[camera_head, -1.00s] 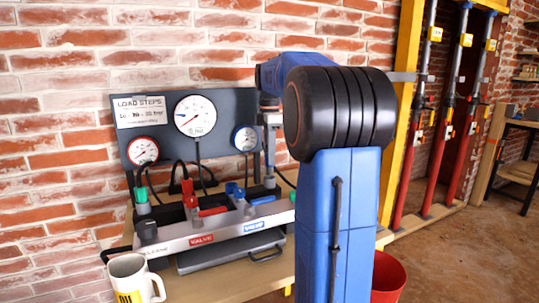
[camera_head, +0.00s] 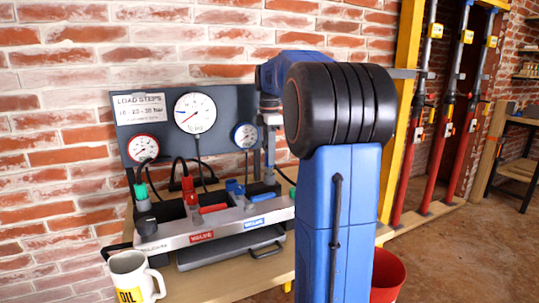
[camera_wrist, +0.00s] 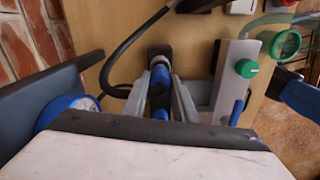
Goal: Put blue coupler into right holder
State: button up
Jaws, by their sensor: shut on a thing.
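The blue coupler (camera_wrist: 159,78) is in the wrist view, with a dark collar at its far end. My gripper (camera_wrist: 170,98) is shut on it, with one grey finger on each side. In the head view my gripper (camera_head: 271,130) is at the right end of the gauge panel, partly behind my arm. A green coupler (camera_head: 141,192) stands upright at the left, and a red coupler (camera_head: 188,186) stands in the middle.
The gauge panel (camera_head: 160,108) stands against the brick wall. The valve block (camera_head: 165,243) has red (camera_head: 212,209) and blue (camera_head: 262,202) handles. Black hoses curve near the couplers. A white mug (camera_head: 127,270) stands front left, and a red bucket (camera_head: 388,278) is at the right.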

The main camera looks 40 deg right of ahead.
jog(key=shift+f, duration=1.45)
dwell(1.1)
jog(key=o, duration=1.6)
jog(key=shift+r, duration=4)
